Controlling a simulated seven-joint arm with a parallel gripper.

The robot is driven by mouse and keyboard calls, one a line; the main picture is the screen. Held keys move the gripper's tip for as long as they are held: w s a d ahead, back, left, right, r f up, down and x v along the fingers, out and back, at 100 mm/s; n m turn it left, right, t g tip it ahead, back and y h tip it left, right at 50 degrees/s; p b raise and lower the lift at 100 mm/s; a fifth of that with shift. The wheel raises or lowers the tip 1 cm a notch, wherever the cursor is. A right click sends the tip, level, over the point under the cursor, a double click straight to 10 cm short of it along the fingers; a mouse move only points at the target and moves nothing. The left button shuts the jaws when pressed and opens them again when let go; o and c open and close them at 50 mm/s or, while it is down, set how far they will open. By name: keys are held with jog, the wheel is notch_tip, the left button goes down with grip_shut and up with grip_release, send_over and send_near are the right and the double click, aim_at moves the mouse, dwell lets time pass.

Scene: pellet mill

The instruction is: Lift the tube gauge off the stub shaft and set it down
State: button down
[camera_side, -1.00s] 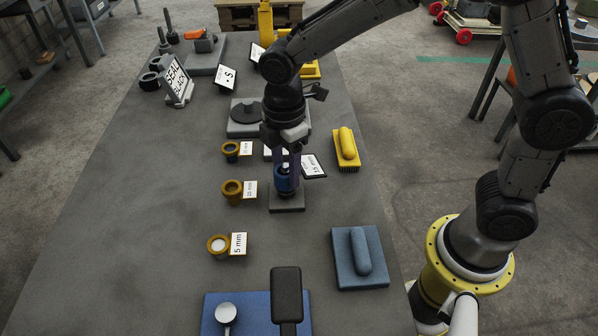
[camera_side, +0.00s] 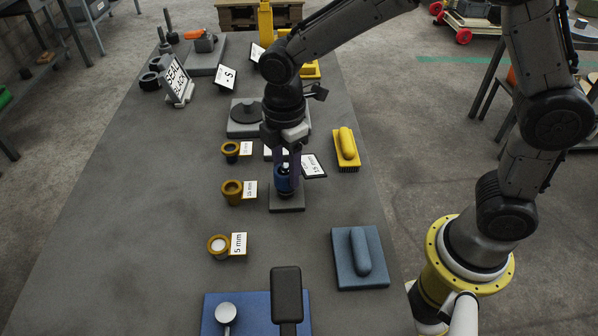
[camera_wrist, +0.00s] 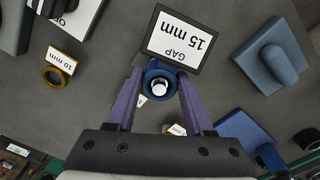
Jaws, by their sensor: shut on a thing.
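The blue tube gauge (camera_side: 284,183) is a short ring around the pale stub shaft (camera_side: 285,168), whose top shows above it. The shaft stands on a square grey base plate (camera_side: 287,203). In the wrist view the gauge (camera_wrist: 150,91) circles the bright shaft end (camera_wrist: 159,86). My gripper (camera_side: 286,172) points down over the plate. In the wrist view its two purple fingers (camera_wrist: 158,88) are shut on the gauge from both sides. The gauge is still around the shaft; whether its lower edge touches the plate cannot be told.
A "GAP 15 mm" card (camera_wrist: 177,40) stands beside the shaft. Brass rings with labels (camera_side: 232,191) line the left, one marked 5 mm (camera_side: 219,246). A yellow brush (camera_side: 346,149) and a blue float (camera_side: 360,257) lie right. The table's left side is clear.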

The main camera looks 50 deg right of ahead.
jog(key=shift+r, duration=0.2)
jog(key=shift+d+r, duration=0.15)
jog(key=shift+r, duration=3.75)
jog(key=w+d+f+m, duration=0.2)
jog(key=w+d+m, duration=0.1)
jog(key=d+m, duration=0.1)
jog(key=w+d+f+m, duration=0.1)
jog(key=w+d+m, duration=0.2)
jog(key=d+m, duration=0.2)
jog(key=w+d+f+m, duration=0.2)
jog(key=w+d+m, duration=0.1)
jog(key=d+m, duration=0.1)
jog(key=shift+d+f+m, duration=0.3)
jog(key=shift+m, duration=0.4)
jog(key=m, duration=0.1)
jog(key=w+m, duration=0.1)
jog(key=shift+d+m, duration=0.1)
jog(key=shift+m, duration=0.2)
jog(key=shift+r+m, duration=0.1)
jog(key=shift+m, duration=1)
